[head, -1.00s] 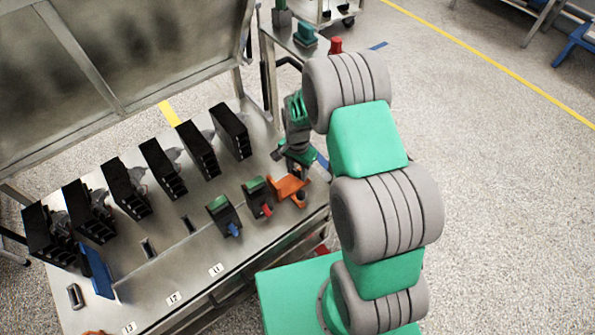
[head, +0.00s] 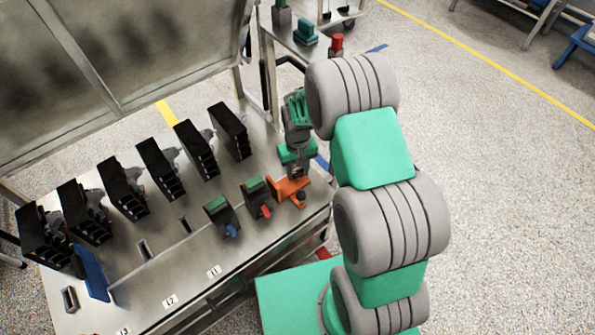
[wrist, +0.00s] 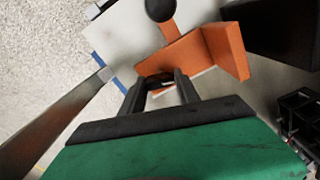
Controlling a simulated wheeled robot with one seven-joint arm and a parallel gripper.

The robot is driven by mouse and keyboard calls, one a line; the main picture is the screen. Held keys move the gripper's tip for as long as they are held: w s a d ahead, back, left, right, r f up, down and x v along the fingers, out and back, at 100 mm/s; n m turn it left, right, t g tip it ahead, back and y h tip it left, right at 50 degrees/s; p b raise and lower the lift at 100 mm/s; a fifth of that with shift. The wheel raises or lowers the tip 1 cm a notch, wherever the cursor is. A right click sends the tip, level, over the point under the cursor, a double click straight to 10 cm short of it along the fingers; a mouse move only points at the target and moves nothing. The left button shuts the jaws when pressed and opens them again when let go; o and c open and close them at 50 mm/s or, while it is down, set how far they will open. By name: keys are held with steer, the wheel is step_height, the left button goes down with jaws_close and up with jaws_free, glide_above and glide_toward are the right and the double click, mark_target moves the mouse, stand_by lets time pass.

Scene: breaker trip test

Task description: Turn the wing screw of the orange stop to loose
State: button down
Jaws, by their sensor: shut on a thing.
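The orange stop (head: 289,189) stands at the right end of the bench, with a round black knob (head: 301,196) on its near arm. In the wrist view the stop (wrist: 190,52) lies just beyond my fingertips, with its upright plate to the right and the black knob (wrist: 160,9) at the top. My gripper (head: 297,174) points down at the far side of the stop. In the wrist view its two dark fingers (wrist: 161,84) are close together against the stop's edge, shut on a small part. I take this part for the wing screw; the fingers mostly hide it.
Two green-topped devices, one with a red lever (head: 265,211) and one with a blue lever (head: 231,230), stand left of the stop. A row of black breakers (head: 197,149) runs along the back of the bench.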

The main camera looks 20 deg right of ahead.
steer(key=n, duration=0.5)
steer(key=shift+n+b, duration=0.3)
steer(key=n, duration=0.5)
steer(key=n+b, duration=0.1)
steer(key=n, duration=0.4)
steer(key=shift+n, duration=0.4)
steer(key=n, duration=0.5)
steer(key=c, duration=0.9)
jaws_free()
